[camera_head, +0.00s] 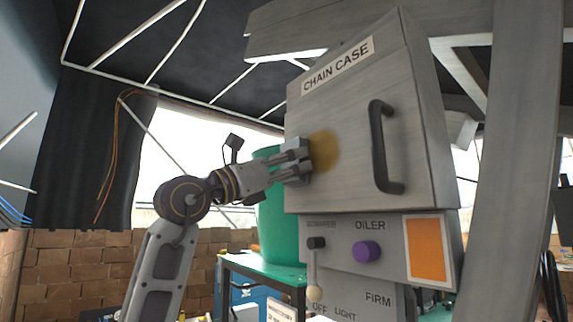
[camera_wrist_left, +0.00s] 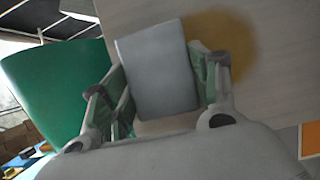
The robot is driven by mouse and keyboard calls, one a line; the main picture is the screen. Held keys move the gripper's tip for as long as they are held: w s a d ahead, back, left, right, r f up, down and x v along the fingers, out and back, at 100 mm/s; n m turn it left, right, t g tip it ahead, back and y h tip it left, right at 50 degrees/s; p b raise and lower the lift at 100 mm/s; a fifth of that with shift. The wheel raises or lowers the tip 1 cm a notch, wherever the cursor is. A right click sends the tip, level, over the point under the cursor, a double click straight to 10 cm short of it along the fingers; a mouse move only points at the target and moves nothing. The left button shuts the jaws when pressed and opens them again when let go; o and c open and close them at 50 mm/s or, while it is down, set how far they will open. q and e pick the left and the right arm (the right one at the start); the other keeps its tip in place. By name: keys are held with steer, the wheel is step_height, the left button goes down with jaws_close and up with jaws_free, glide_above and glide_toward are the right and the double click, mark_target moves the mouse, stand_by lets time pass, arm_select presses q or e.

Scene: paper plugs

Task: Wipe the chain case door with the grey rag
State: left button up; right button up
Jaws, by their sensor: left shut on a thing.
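The chain case door (camera_head: 345,130) is a grey panel with a "CHAIN CASE" label and a dark vertical handle (camera_head: 385,147) on its right side. A yellow-brown stain (camera_head: 325,150) marks the door left of the handle; it also shows in the left wrist view (camera_wrist_left: 228,38). My left gripper (camera_head: 298,162) is shut on the grey rag (camera_wrist_left: 157,68), a block-like grey piece. The rag is at the door's left part, beside the stain's left edge. Whether it touches the door I cannot tell. My right gripper is not in view.
Below the door is a panel with a purple oiler knob (camera_head: 367,251), a lever (camera_head: 315,268) and an orange square (camera_head: 427,249). A green bin (camera_head: 280,225) stands on a green-topped table behind my left gripper. A grey post (camera_head: 515,180) rises at the right.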

mark_target(326, 153)
arm_select(q)
steer(key=shift+s+d, duration=0.1)
steer(key=shift+s+d, duration=0.2)
steer(key=shift+s, duration=0.1)
steer(key=shift+s+d+b, duration=0.25)
steer(key=shift+s+b, duration=0.1)
steer(key=shift+s, duration=0.05)
steer(key=shift+s+d, duration=0.5)
steer(key=shift+s, duration=0.2)
steer(key=shift+s+d, duration=0.1)
steer(key=shift+s, duration=0.05)
steer(key=shift+s+d+b, duration=0.6)
steer(key=shift+s+d, duration=0.05)
steer(key=shift+s, duration=0.15)
steer(key=shift+s+d, duration=0.55)
steer(key=shift+s, duration=0.15)
